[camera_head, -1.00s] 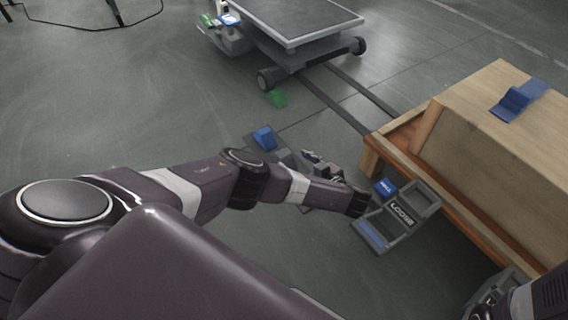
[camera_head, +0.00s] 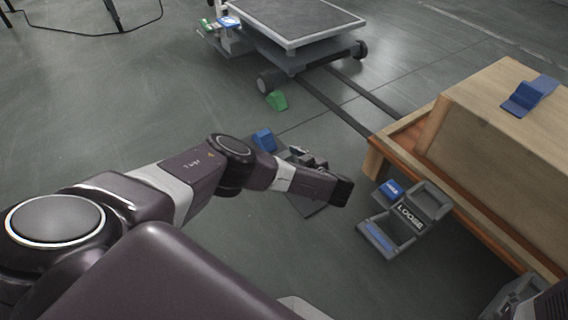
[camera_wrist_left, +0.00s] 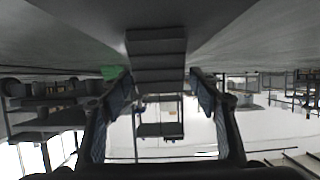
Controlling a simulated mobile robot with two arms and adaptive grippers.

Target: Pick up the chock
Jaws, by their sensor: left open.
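In the left wrist view a grey stepped block (camera_wrist_left: 157,60), which looks like a chock, stands between the two fingers. My left gripper (camera_head: 312,160) is open around it; I cannot tell whether the fingers touch it. In the head view the gripper is low over a dark mat on the floor, partly hidden by my own forearm. A blue chock (camera_head: 264,139) is on the mat's far left side. A green chock (camera_head: 277,100) lies on the floor farther back, and it also shows in the left wrist view (camera_wrist_left: 110,72).
A grey tray labelled LOOSE (camera_head: 405,215) with blue pieces is right of the gripper. A wooden bench (camera_head: 480,145) with a blue block (camera_head: 528,97) on top stands at right. A wheeled cart (camera_head: 300,45) is at the back. The floor at left is clear.

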